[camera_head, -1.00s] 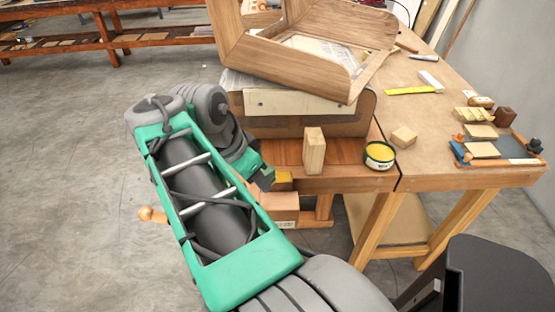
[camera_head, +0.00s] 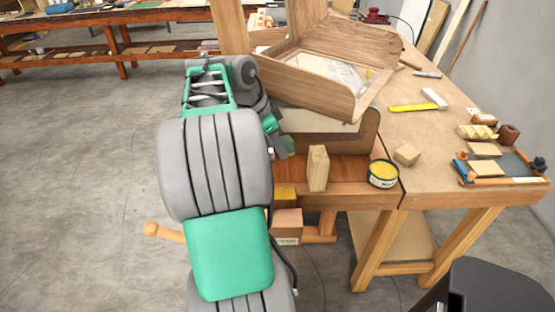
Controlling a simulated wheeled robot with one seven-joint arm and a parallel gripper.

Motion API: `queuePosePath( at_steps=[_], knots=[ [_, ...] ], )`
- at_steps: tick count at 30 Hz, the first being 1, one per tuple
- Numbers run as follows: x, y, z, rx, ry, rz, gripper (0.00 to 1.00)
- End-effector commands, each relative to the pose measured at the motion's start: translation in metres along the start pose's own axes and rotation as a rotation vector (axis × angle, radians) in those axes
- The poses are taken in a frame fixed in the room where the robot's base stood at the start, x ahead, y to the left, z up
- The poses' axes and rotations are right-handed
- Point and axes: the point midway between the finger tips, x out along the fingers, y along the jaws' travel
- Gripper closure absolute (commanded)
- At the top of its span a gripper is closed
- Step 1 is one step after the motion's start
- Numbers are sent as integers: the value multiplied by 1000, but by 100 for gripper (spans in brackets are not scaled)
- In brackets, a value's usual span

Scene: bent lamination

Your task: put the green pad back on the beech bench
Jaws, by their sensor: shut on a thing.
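My gripper (camera_head: 279,139) is at the left edge of the bench, partly hidden by my own arm, beside the stacked wooden forms. A small dull-green piece, which looks like the green pad (camera_head: 287,147), shows at its jaws. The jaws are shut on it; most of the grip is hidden. The beech bench (camera_head: 440,130) has a pale top on the right. A redder wooden surface (camera_head: 345,172) adjoins it at the left, just right of my gripper.
Bent wooden forms (camera_head: 318,82) stand close behind my gripper. A blue tray (camera_head: 500,172) lies at right; a black seat (camera_head: 500,285) stands in front.

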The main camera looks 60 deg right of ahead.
Motion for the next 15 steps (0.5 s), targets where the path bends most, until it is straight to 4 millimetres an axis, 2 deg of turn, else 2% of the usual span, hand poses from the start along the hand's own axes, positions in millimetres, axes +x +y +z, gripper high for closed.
queuePosePath(
  at_steps=[1,5,12,15],
  knots=[
    [10,1,4,-3,0,2,93],
    [21,2,9,-2,0,1,93],
    [61,3,26,-1,-1,2,93],
    [65,-2,26,0,0,-1,93]
  ],
)
